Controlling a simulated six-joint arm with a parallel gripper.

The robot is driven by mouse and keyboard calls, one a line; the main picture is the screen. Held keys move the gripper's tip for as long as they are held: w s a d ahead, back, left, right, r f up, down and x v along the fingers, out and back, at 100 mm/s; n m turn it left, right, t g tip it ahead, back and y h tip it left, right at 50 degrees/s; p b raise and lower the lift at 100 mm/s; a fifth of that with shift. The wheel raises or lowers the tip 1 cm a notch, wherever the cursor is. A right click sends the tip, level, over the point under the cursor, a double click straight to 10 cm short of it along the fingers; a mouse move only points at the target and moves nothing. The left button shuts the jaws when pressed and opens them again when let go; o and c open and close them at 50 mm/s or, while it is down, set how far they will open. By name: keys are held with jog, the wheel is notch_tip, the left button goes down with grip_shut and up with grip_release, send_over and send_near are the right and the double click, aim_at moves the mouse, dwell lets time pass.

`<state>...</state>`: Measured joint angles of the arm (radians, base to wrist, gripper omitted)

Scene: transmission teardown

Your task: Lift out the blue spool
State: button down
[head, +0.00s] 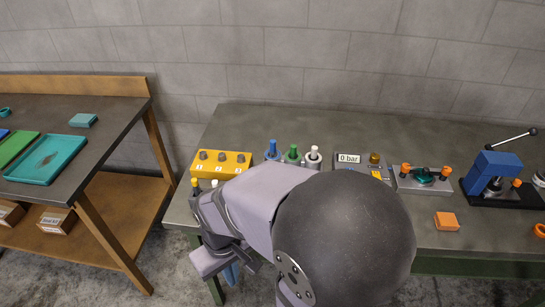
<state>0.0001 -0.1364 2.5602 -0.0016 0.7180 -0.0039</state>
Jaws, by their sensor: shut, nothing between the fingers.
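The blue spool (272,150) stands upright at the back of the metal bench, at the left end of a short row. Its blue top shows, but my arm hides what is below it. A green-topped piece (292,154) and a white one (313,157) stand to its right. My gripper (236,268) is shut and empty at the bench's front left edge. It is nearer the camera than the blue spool and well apart from it. My arm partly covers the gripper, so its fingertips are hard to make out.
A grey "0 bar" unit (358,165), a grey fixture with orange knobs (423,180) and a blue press (492,170) stand to the right. An orange block (446,221) lies in front. The bench's back strip is clear.

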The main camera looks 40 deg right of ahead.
jog(key=c, duration=2.4)
grip_release()
jog(key=shift+r, duration=0.1)
jog(key=shift+c, duration=0.2)
jog(key=o, duration=0.8)
